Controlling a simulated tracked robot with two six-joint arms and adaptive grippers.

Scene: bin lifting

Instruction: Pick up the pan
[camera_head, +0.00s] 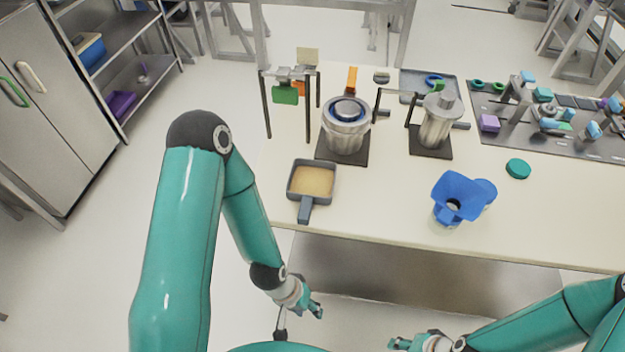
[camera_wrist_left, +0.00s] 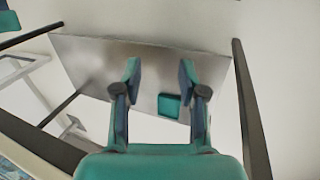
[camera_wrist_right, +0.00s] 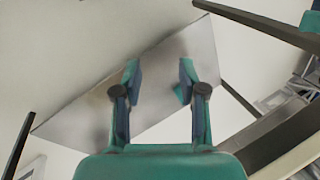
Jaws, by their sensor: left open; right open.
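The pan (camera_head: 297,188) is a small square dark grey pan with tan contents. It rests flat on the table near its left front edge, with its handle (camera_head: 305,210) pointing toward the front edge. My left gripper (camera_head: 315,308) is open and empty, below and in front of the table edge, apart from the pan. It also shows open in the left wrist view (camera_wrist_left: 160,72). My right gripper (camera_head: 399,343) is at the bottom of the head view. It is open and empty in the right wrist view (camera_wrist_right: 159,72). Neither wrist view shows the pan.
Behind the pan, a metal pot (camera_head: 347,138) stands on a dark base. A metal pitcher (camera_head: 436,125) is right of it, and a blue funnel-like container (camera_head: 455,205) stands nearer the front. A wire stand (camera_head: 267,105) is behind left. The table (camera_head: 375,205) is clear right of the pan.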

